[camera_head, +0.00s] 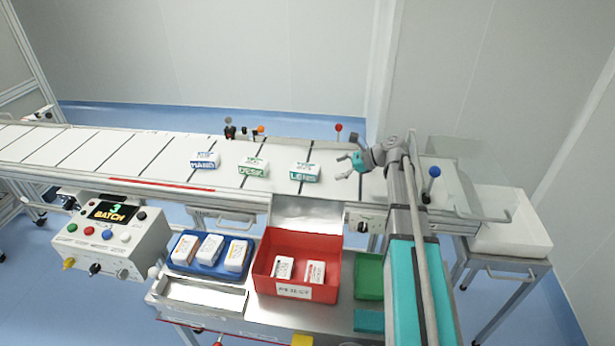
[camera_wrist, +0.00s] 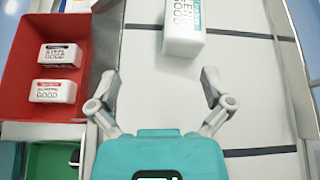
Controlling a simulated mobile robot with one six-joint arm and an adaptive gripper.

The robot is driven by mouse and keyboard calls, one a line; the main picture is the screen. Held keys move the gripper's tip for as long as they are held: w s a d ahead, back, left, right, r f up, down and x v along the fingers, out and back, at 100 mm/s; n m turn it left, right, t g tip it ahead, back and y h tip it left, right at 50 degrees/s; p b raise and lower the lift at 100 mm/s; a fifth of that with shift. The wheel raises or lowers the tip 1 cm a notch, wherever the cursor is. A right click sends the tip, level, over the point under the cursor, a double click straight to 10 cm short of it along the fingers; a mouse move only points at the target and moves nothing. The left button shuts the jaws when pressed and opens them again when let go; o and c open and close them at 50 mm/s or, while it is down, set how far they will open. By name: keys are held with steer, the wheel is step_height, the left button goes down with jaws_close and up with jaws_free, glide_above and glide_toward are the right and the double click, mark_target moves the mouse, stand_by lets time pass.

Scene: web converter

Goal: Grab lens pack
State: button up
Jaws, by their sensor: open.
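The lens pack (camera_head: 305,173) is a small white box with a green-teal front label reading LENS. It lies on the white conveyor belt, rightmost of three packs. In the wrist view a white pack with a teal edge (camera_wrist: 183,32), which appears to be the same pack, lies at the top, partly cut off by the frame. My gripper (camera_head: 343,167) is open and empty, just right of the lens pack and apart from it. In the wrist view my gripper (camera_wrist: 160,84) has its fingers spread wide, with the pack beyond the fingertips.
Two other packs, a green-labelled one (camera_head: 253,167) and a blue-labelled one (camera_head: 205,160), lie farther left on the belt. In front stand a red bin (camera_head: 262,275) with two packs, a blue tray (camera_head: 184,246) with several packs, and a green bin (camera_head: 368,276). A control box (camera_head: 120,240) stands at left.

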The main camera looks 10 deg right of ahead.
steer(key=shift+w+d+r+m+t+y, duration=0.25)
steer(key=shift+w+d+r+m, duration=0.1)
steer(key=shift+w+d+m, duration=0.2)
steer(key=shift+w+d+r+m+t+y, duration=0.15)
steer(key=shift+w+d+r+m+y, duration=0.15)
steer(key=shift+w+d+m, duration=0.2)
steer(key=shift+s, duration=0.1)
steer(key=b, duration=0.3)
glide_toward(306, 168)
steer(key=x, duration=0.4)
steer(key=shift+f, duration=0.1)
steer(key=shift+w+a+f+b, duration=0.2)
steer(key=shift+a+b, duration=0.1)
steer(key=shift+a, duration=0.35)
